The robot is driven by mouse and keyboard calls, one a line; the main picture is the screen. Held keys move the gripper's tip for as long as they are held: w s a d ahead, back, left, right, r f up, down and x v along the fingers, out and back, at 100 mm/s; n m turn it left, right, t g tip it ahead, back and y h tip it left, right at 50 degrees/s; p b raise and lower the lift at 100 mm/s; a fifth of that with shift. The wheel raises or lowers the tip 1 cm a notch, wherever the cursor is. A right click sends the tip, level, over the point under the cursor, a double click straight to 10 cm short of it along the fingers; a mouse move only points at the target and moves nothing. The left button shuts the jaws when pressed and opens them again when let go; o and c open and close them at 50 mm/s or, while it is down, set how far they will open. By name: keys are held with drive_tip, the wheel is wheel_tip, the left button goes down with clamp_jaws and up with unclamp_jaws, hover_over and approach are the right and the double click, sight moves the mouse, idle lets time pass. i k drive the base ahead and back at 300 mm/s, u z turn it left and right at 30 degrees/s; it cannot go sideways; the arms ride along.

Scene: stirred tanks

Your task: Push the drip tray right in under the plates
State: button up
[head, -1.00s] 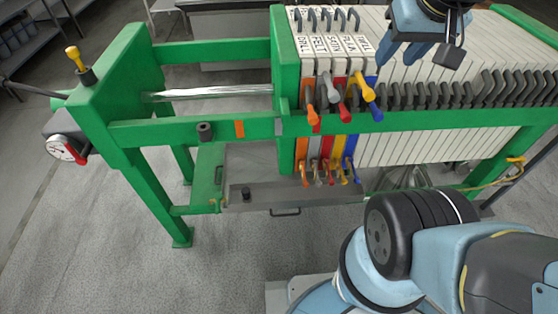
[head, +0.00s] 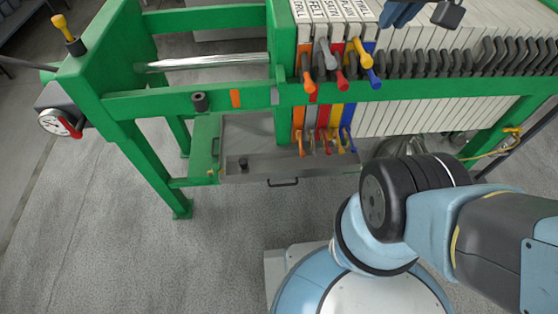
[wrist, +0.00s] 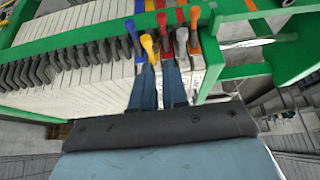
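The drip tray (head: 318,168) is a long grey metal tray low in the green frame. Its left part sticks out to the left of the plates, and its right part passes below them. A dark handle (head: 283,183) is on its near side. The pale plates (head: 400,130) stand upright in a pack above. My gripper (head: 402,12) is cut off by the top edge of the head view, high above the tray and apart from it. In the wrist view my gripper (wrist: 159,66) shows two blue fingers with a gap between them and nothing held. The tray is not clear there.
The green frame's legs and rails (head: 200,103) surround the tray's left end. Coloured taps (head: 325,140) hang below the plates, just above the tray. A pressure gauge (head: 60,123) is at far left. Grey floor in front of the tray is clear to the left of my base.

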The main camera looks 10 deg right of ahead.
sight(253, 131)
drive_tip(key=z, duration=1.4)
drive_tip(key=i, duration=0.1)
drive_tip(key=u, duration=3.65)
drive_tip(key=k, duration=0.85)
drive_tip(key=z, duration=2.5)
drive_tip(key=k, duration=0.1)
drive_tip(key=u, duration=0.4)
